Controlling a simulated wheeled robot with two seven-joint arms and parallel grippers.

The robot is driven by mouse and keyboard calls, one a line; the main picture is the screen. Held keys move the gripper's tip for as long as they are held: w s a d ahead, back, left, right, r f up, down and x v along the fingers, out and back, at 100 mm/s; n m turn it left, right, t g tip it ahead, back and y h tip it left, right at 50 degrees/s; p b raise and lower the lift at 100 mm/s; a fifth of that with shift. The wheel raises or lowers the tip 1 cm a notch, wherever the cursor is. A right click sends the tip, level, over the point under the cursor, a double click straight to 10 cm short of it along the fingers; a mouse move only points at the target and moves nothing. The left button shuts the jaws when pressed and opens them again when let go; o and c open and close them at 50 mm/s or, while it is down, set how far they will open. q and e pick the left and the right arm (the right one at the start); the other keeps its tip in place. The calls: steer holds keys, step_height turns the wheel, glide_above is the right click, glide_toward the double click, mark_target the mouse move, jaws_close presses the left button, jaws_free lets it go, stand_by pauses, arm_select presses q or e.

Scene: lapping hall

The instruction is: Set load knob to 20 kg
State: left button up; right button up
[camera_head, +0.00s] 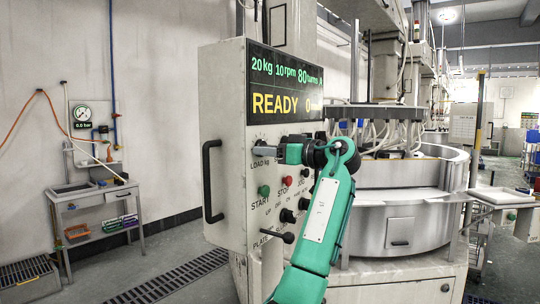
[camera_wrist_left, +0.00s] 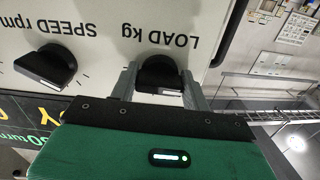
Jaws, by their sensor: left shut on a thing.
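The load knob (camera_wrist_left: 160,72) is a black knob under the upside-down label "LOAD kg" in the left wrist view. My left gripper (camera_wrist_left: 160,88) is shut on it, with one grey finger on each side. In the head view the left gripper (camera_head: 266,151) reaches the panel by the "LOAD kg" label and largely hides the knob. The display (camera_head: 285,85) reads 20 kg, 10 rpm, 80 turns and READY 0 in green and yellow. My right gripper is not in view.
The speed knob (camera_wrist_left: 48,68) is beside the load knob. Below on the control panel (camera_head: 222,120) are a green start button (camera_head: 264,191), a red stop button (camera_head: 287,181) and several black knobs. A black handle (camera_head: 208,182) sticks out at the panel's left side.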

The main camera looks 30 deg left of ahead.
arm_select(q)
steer(key=shift+f+n, duration=0.2)
steer(key=shift+n, duration=0.2)
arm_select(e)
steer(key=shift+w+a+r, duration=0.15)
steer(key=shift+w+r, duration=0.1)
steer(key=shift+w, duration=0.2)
arm_select(q)
steer(key=o, duration=1)
steer(key=shift+r, duration=0.1)
steer(key=shift+c, duration=0.2)
steer(key=shift+d, duration=0.2)
steer(key=d+b, duration=0.2)
steer(key=d, duration=1.1)
steer(key=shift+w+d, duration=0.2)
steer(key=shift+d, duration=0.05)
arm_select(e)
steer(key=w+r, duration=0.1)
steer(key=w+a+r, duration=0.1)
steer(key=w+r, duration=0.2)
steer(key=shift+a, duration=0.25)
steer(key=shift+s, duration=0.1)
